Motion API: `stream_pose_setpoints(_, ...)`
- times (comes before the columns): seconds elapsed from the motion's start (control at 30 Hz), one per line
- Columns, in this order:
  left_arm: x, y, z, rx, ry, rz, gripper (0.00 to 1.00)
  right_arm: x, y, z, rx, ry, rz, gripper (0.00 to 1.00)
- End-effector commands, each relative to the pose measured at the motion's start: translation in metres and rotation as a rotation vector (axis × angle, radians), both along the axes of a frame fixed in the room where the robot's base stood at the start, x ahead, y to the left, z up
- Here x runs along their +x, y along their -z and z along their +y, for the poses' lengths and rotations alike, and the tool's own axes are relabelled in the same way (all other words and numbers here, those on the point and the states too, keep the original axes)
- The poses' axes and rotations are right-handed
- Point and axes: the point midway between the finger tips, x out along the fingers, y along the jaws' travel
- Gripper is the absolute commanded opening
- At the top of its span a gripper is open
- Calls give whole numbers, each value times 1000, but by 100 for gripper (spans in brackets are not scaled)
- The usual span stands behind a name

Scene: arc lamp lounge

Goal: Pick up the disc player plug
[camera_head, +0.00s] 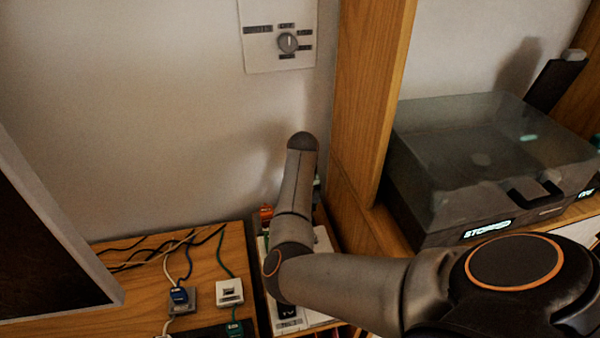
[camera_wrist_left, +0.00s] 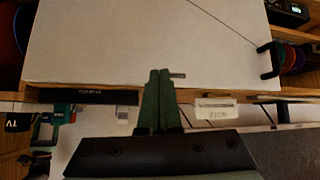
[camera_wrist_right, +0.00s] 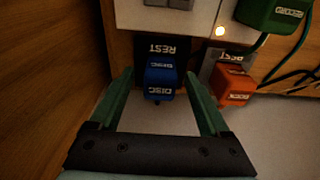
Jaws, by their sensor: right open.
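The disc player plug (camera_wrist_right: 160,80) is blue, with the word DISC on it. It sits at a dark holder marked REST (camera_wrist_right: 160,45) in the right wrist view. My right gripper (camera_wrist_right: 159,76) is open, with one green finger on each side of the plug; I cannot tell whether either touches it. In the head view my right arm reaches down over the white strip and hides its gripper and this plug. My left gripper (camera_wrist_left: 160,72) shows with its two fingers together and nothing visible between them.
An orange plug (camera_wrist_right: 235,85) and a green plug (camera_wrist_right: 275,14) stand close to the right of the disc plug. A wooden wall (camera_wrist_right: 50,80) rises on the left.

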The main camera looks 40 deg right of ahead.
Motion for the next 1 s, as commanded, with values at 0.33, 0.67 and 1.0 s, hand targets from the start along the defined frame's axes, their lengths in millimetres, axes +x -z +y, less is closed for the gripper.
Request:
stream_pose_setpoints(0.33,0,-2,1,1,0,-3,0,0,0,0,0,0,0,64)
stream_pose_setpoints(0.67,3,-3,0,-2,1,-10,0,0,0,0,0,-1,0,27)
stream_pose_setpoints(1.0,3,-4,-2,-4,3,-12,0,0,0,0,0,-1,0,0)
